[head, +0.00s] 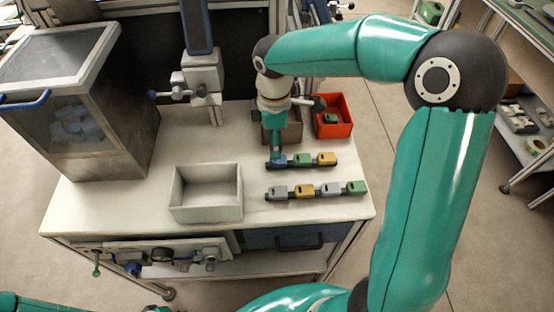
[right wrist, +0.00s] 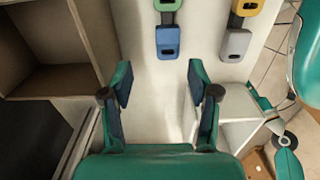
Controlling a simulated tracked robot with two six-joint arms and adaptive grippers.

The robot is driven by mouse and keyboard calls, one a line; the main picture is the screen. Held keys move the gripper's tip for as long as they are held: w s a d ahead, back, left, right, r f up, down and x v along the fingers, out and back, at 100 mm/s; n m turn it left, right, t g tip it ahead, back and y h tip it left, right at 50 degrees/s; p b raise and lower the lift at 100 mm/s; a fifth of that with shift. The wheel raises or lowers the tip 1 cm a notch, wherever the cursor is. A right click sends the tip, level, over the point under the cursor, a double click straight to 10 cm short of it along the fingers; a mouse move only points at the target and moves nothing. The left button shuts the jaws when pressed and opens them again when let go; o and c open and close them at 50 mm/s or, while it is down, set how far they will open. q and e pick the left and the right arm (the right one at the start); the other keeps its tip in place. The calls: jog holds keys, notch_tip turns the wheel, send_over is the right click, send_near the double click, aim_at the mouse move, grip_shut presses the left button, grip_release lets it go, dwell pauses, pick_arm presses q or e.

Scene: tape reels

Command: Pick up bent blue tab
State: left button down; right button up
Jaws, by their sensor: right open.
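The blue tab (head: 281,161) sits at the left end of the back dark rail on the white worktop. In the right wrist view the blue tab (right wrist: 168,40) lies just ahead of my fingertips; I cannot tell whether it is bent. My right gripper (head: 276,153) points down at this tab in the head view. In the right wrist view my right gripper (right wrist: 160,84) is open, with bare worktop between its fingers. A green tab (head: 302,159) and a yellow tab (head: 327,158) share the rail. My left gripper is out of view.
A front rail holds grey, yellow and green tabs, including a grey tab (head: 278,192). A white tray (head: 207,211) stands to the left. A red bin (head: 342,129) holding a green tab stands behind, beside a brown box (head: 292,133). A clear-sided cabinet (head: 120,110) stands at left.

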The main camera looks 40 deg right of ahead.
aim_at(282, 163)
jog(key=f, duration=0.2)
jog(key=f+p, duration=0.1)
jog(key=f, duration=0.1)
jog(key=shift+s+a, duration=0.2)
jog(key=shift+s, duration=0.2)
jog(key=shift+f, duration=0.55)
jog(key=c, duration=0.8)
